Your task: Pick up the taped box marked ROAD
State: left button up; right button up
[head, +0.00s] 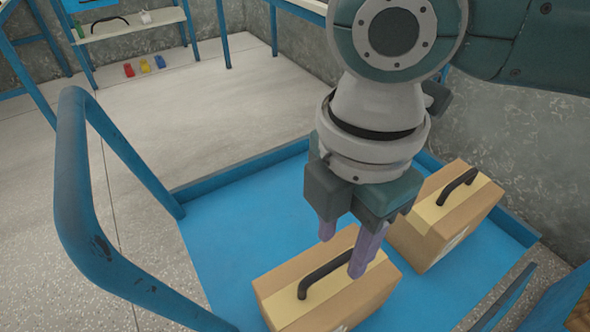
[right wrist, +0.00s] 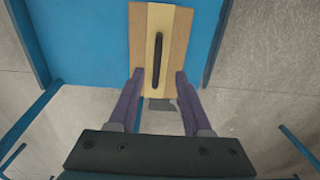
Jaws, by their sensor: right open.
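Two taped cardboard boxes with black handles on top stand on a blue cart deck (head: 232,240). The nearer box (head: 285,310) is below my right gripper (head: 345,248); the other box (head: 445,215) is to its right and farther back. No ROAD marking can be read; only parts of pale labels show on the sides. My right gripper is open and empty, its purple fingers above the nearer box near its black handle (head: 327,275). In the right wrist view, one box (right wrist: 178,50) and its handle (right wrist: 158,60) line up between the fingertips (right wrist: 159,75). My left gripper is out of view.
A blue rail (head: 75,190) rises at the cart's left, and a low blue edge borders the deck. Small red, yellow and blue items (head: 145,66) stand on the floor far back near a blue-framed shelf (head: 130,25). The deck's left part is bare.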

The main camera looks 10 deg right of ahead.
aim_at(331, 264)
jog(key=f, duration=0.2)
jog(key=f+b, duration=0.1)
jog(key=f, duration=0.1)
jog(key=f+b, duration=0.1)
jog(key=f, duration=0.1)
jog(key=shift+w+a+f, duration=0.1)
jog(key=shift+a, duration=0.15)
grip_shut()
dwell(1.2)
